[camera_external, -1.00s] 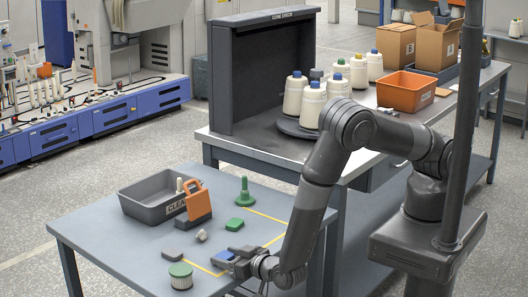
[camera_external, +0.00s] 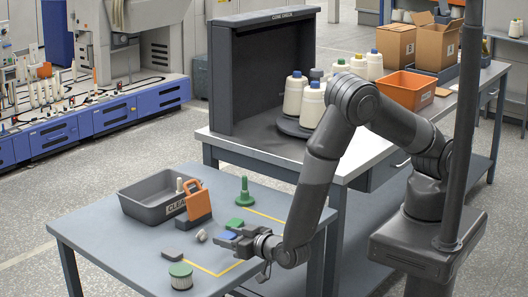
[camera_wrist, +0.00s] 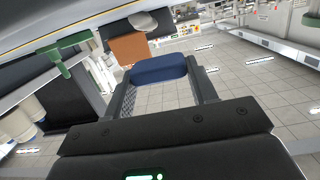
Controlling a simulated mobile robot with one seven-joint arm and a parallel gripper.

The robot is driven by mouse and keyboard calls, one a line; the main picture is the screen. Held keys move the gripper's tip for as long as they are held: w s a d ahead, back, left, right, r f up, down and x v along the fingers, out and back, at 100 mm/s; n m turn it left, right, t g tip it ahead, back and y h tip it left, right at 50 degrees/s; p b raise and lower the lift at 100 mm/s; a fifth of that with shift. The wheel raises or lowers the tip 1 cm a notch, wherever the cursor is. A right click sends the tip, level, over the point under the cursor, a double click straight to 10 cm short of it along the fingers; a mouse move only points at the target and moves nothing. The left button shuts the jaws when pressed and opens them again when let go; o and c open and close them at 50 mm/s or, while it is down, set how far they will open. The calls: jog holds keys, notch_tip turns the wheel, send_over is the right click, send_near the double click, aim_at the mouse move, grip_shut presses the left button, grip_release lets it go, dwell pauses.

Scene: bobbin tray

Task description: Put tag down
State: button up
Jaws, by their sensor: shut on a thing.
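A blue tag (camera_external: 227,235) sits between the fingers of my gripper (camera_external: 230,241). In the wrist view the blue tag (camera_wrist: 158,70) lies across the gap between both fingers of my gripper (camera_wrist: 163,84), which is shut on it. The tag is over the right part of the front table (camera_external: 110,247), just in front of a green block (camera_external: 234,223). I cannot tell how high it is above the tabletop. A yellow line (camera_external: 222,272) marks the table in front of the gripper.
A grey tray (camera_external: 140,205) stands at the back left. The table's front left is clear.

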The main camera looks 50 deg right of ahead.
jog(key=w+d+r, duration=0.2)
jog(key=d+r, duration=0.3)
jog(key=d, duration=0.4)
jog(key=shift+w+d+r, duration=0.15)
jog(key=shift+w+r, duration=0.25)
notch_tip(320, 180, up, 10)
jog(key=m+g+h, duration=0.5)
jog(key=m+h, duration=0.4)
jog(key=h, duration=0.3)
send_over(268, 144)
jog(key=shift+w+d+f, duration=0.1)
jog(key=shift+w+f, duration=0.05)
jog(key=shift+f, duration=4.75)
jog(key=o, duration=0.5)
jog(key=shift+f, duration=0.15)
jog(key=o, duration=0.5)
jog(key=shift+c, duration=0.2)
